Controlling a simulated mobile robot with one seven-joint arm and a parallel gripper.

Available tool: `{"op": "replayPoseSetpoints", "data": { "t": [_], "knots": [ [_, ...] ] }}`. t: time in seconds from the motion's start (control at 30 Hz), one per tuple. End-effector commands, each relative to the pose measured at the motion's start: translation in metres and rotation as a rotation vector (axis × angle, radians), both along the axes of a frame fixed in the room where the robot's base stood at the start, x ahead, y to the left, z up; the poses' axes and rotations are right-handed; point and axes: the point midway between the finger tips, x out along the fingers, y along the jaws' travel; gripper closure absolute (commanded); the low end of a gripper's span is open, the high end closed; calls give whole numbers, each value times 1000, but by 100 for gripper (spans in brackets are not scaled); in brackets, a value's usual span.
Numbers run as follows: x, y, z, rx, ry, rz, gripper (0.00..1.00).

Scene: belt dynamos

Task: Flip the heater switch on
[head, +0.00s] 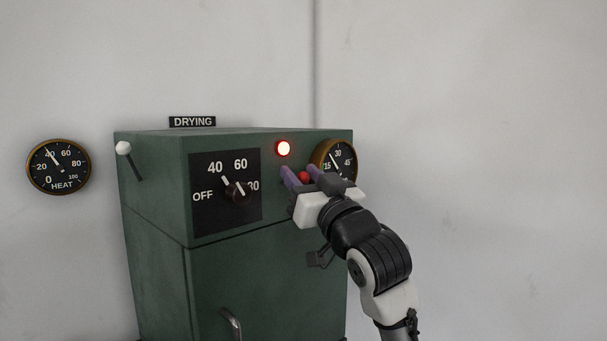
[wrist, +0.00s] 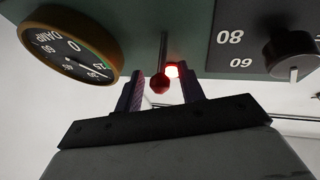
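A small lever with a red ball knob (head: 304,177) is on the front of the green cabinet, below a lit red lamp (head: 283,148). No label on the lever is readable. My gripper (head: 300,171) is open, with one purple-grey finger on each side of the knob. In the wrist view the red knob (wrist: 160,84) on its thin metal stem lies between the two fingers of my gripper (wrist: 163,82), with gaps on both sides. The lit lamp (wrist: 172,71) shows just behind the knob.
The green cabinet (head: 265,270) has an OFF/40/60/80 dial (head: 236,191) left of my gripper and a gauge (head: 335,160) close on the right. A white-knobbed lever (head: 124,148) is on the left. The HEAT gauge (head: 58,167) on the wall reads about 40.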

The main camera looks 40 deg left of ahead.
Motion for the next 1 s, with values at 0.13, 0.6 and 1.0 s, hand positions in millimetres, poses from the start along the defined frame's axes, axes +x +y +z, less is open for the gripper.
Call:
{"op": "replayPoseSetpoints", "data": {
  "t": [0.13,0.6,1.0],
  "knots": [
    [0,0,0,0,0,0,65],
    [0,0,8,-44,4,0,100],
    [0,3,8,-151,12,0,100]
  ]
}}
